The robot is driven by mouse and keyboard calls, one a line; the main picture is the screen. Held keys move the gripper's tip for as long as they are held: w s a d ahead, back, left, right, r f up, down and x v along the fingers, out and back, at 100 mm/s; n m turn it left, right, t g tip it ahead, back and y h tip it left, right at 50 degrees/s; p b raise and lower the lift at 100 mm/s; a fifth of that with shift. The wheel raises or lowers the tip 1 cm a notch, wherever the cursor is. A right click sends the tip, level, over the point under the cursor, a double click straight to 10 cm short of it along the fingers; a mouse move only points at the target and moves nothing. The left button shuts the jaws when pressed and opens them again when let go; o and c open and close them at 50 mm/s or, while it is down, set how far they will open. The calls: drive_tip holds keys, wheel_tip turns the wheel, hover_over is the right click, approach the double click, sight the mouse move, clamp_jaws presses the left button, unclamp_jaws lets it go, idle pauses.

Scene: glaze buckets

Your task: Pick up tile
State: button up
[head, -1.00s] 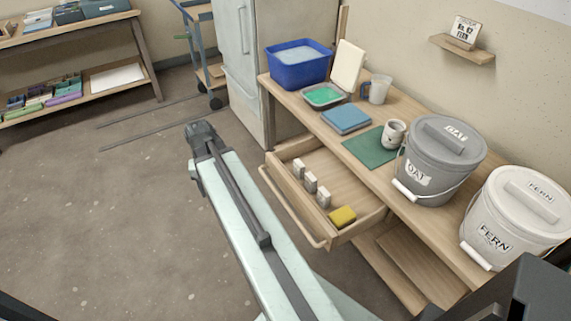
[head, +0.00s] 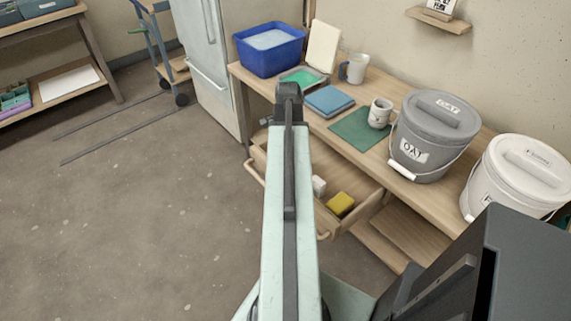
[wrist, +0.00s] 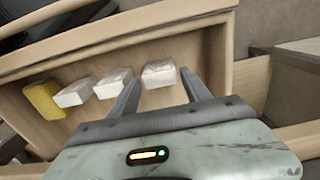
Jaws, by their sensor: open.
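Three small white blocks, which look like the tiles, lie in a row in the open wooden drawer (wrist: 205,48). In the wrist view they are a right block (wrist: 158,74), a middle block (wrist: 113,84) and a left block (wrist: 75,93). My gripper (wrist: 159,78) is open and empty, its two fingers on either side of the right block in the picture. I cannot tell how far above it they are. In the head view one white block (head: 318,186) shows beside my arm; the arm hides the others and my fingers do not show.
A yellow sponge (head: 341,204) lies at the drawer's near end. The worktop above holds a blue tub (head: 268,55), blue cloths (head: 330,101), a mug (head: 380,113), a grey OAT bucket (head: 433,140) and a white bucket (head: 512,180). Open floor lies left.

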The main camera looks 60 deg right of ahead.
wheel_tip(320, 180, down, 6)
drive_tip(key=b, duration=0.5)
drive_tip(key=shift+r, duration=0.4)
clamp_jaws()
drive_tip(key=shift+r, duration=0.15)
wheel_tip(320, 180, up, 10)
drive_tip(key=p, duration=1)
